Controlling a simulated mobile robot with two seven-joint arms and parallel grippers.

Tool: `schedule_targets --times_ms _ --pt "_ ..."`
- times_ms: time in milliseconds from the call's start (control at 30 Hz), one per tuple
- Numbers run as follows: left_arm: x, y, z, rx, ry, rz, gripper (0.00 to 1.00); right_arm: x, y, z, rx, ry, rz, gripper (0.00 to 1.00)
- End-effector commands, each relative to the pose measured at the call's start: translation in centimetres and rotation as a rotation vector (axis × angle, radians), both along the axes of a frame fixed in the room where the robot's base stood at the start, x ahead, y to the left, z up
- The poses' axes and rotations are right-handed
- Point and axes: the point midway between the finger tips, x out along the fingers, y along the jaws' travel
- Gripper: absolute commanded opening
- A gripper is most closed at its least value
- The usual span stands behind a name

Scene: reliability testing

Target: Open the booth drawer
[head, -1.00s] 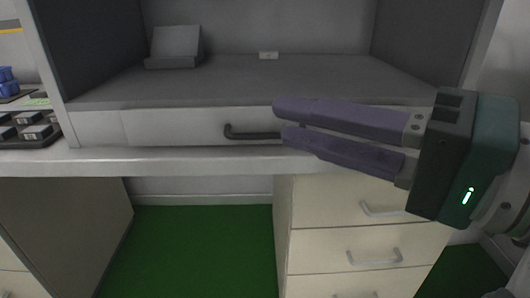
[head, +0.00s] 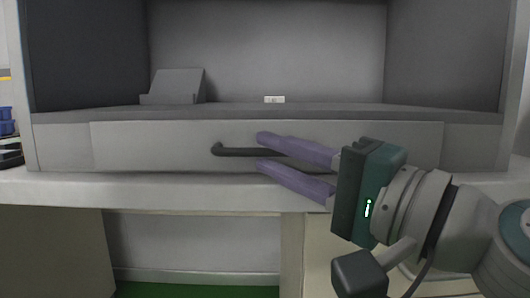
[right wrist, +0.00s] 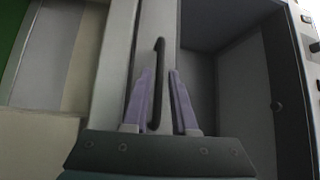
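The booth drawer (head: 150,147) is a wide grey front below the booth's opening, and it looks flush and shut. Its dark bar handle (head: 232,151) runs sideways across the front and also shows in the right wrist view (right wrist: 159,75). My right gripper (head: 262,152) has its purple fingers apart, one above and one below the handle. In the right wrist view the handle lies between the fingers (right wrist: 161,72), with a gap visible on at least one side. The handle's right part is hidden behind the fingers. My left gripper is not in view.
The booth (head: 265,50) above the drawer holds a grey wedge-shaped stand (head: 178,86) and a small white block (head: 274,100). A light counter edge (head: 150,190) runs just under the drawer. Blue items (head: 6,120) are at the far left. Open space lies below the counter.

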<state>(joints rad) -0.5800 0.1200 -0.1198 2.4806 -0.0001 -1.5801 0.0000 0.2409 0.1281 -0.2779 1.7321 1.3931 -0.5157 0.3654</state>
Motion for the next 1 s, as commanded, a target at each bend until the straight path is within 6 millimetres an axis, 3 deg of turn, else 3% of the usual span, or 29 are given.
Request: schedule_targets --times_ms 200,467,733,1000 --pt "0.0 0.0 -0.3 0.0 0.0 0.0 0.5 1.5 1.5 0.2 0.0 0.0 0.0 0.26" --pt "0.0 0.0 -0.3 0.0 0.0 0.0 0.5 1.7 1.7 0.3 -0.001 0.0 0.0 0.26" --pt "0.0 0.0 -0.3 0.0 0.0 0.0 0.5 1.7 1.7 0.3 -0.001 0.0 0.0 0.0" --pt "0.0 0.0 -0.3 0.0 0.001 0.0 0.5 1.7 1.6 0.2 -0.001 0.0 -0.001 0.0"
